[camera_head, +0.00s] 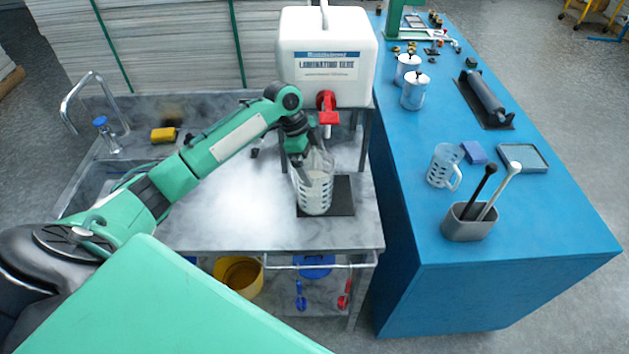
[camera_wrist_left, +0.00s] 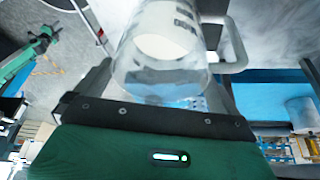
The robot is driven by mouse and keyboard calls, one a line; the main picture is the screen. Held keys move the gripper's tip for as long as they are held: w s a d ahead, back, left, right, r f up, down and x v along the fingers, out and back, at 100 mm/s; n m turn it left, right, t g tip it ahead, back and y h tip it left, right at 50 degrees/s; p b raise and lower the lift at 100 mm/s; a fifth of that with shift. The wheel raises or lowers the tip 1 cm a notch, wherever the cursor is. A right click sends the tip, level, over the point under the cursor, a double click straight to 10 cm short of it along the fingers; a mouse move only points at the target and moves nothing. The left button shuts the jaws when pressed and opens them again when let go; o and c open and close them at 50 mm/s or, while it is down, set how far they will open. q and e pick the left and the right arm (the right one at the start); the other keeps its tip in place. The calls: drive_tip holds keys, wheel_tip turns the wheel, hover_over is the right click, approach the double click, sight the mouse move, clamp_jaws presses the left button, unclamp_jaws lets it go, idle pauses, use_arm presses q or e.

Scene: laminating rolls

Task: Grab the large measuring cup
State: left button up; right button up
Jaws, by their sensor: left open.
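The large measuring cup (camera_head: 317,196) is clear with white markings and stands upright on a dark mat under the tank's tap. Something whitish shows inside it. My left gripper (camera_head: 308,166) is open and reaches down at the cup's upper part, with a finger along its left side. In the left wrist view the cup (camera_wrist_left: 165,52) lies between the fingers, with its handle (camera_wrist_left: 236,46) to the right. Whether the fingers touch the cup cannot be told. My right gripper is not in view.
A white tank (camera_head: 328,82) with a red tap (camera_head: 327,108) stands just behind the cup. A smaller measuring cup (camera_head: 440,168) and a grey holder (camera_head: 468,226) with two handles stand on the blue table (camera_head: 545,225). A sink with a faucet (camera_head: 95,100) is at the left.

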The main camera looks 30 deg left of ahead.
sight(318, 170)
use_arm(q)
drive_tip(key=p+x, duration=0.1)
drive_tip(key=x, duration=0.2)
drive_tip(key=shift+f, duration=0.25)
drive_tip(key=shift+r, duration=0.1)
drive_tip(key=c, duration=1.7)
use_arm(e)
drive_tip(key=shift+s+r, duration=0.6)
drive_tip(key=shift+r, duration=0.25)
use_arm(q)
drive_tip(key=shift+r, duration=0.15)
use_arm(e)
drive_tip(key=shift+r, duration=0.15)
